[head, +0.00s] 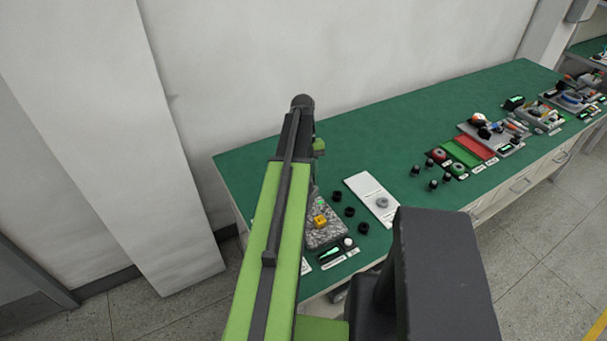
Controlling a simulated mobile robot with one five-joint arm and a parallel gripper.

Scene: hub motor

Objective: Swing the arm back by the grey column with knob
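My green and black arm (262,240) reaches up from the bottom middle over the left end of the green table. Its dark rounded end (302,102) stands against the pale wall. I see no gripper fingers; they are out of sight or hidden behind the arm. A speckled grey block (326,236) with a yellow knob-like part (320,221) on it sits on the table just right of the arm, partly covered by it. I cannot tell whether it is the grey column with knob. A dark grey block-like part at the bottom right looks like my own body.
The green table (400,130) runs along the wall to the right. On it are black rings (349,212), a white plate (363,187) with a grey ring (382,203), red (475,147) and green (459,154) mats, and tools further right. A pale pillar (130,150) stands left.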

